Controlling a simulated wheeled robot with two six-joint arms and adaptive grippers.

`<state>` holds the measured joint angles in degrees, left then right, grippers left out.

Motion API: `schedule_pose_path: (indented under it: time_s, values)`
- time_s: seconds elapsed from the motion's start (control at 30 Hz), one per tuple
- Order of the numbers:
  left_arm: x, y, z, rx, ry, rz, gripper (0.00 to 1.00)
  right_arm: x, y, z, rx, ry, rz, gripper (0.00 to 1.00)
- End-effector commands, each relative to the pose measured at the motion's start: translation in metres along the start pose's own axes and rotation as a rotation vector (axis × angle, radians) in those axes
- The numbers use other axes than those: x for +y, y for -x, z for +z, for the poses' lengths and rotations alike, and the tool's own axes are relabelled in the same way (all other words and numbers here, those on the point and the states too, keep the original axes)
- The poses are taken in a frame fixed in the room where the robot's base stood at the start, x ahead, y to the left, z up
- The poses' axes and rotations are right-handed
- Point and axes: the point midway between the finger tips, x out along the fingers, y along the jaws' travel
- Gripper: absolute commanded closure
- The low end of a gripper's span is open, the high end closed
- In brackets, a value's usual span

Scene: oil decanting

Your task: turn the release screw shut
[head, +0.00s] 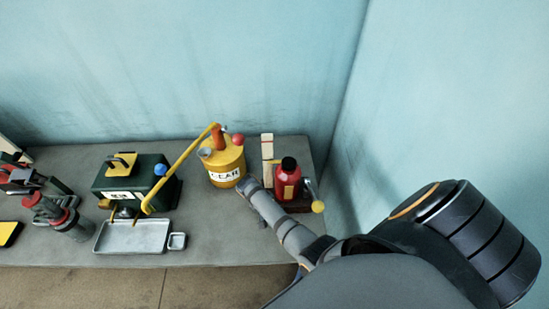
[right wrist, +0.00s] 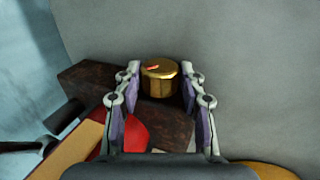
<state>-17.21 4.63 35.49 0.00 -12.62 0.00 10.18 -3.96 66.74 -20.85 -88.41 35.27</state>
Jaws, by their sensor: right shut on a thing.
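The release screw, a round brass knob (right wrist: 159,80) with a small red mark on top, shows in the right wrist view. It sits at a dark brown block (right wrist: 95,82). My right gripper (right wrist: 160,72) is shut on it, one finger on each side. In the head view my right gripper (head: 246,186) reaches down beside the red bottle-shaped body (head: 287,184) with a black cap, and the knob is hidden there. A part of the red body (right wrist: 136,132) shows between the fingers in the wrist view. My left gripper is not in view.
A yellow can (head: 224,166) with a curved yellow spout stands just left of my right gripper. A dark green box (head: 118,184), a grey tray (head: 132,238) and a small square dish (head: 177,241) are further left.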

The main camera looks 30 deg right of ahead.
Motion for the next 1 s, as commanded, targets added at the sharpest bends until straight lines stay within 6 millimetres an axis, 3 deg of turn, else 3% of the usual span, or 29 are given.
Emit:
schedule_pose_path:
  time_s: [0.4, 0.97, 1.0]
  values:
    - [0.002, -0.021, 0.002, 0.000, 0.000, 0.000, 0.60, -0.006, -0.002, 0.000, -0.001, 0.000, 0.210, 0.91]
    - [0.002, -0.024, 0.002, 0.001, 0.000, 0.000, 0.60, -0.005, -0.001, 0.000, -0.001, 0.000, 0.248, 0.91]
    - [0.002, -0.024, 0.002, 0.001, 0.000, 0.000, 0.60, -0.005, -0.001, 0.000, -0.001, 0.000, 0.248, 0.59]
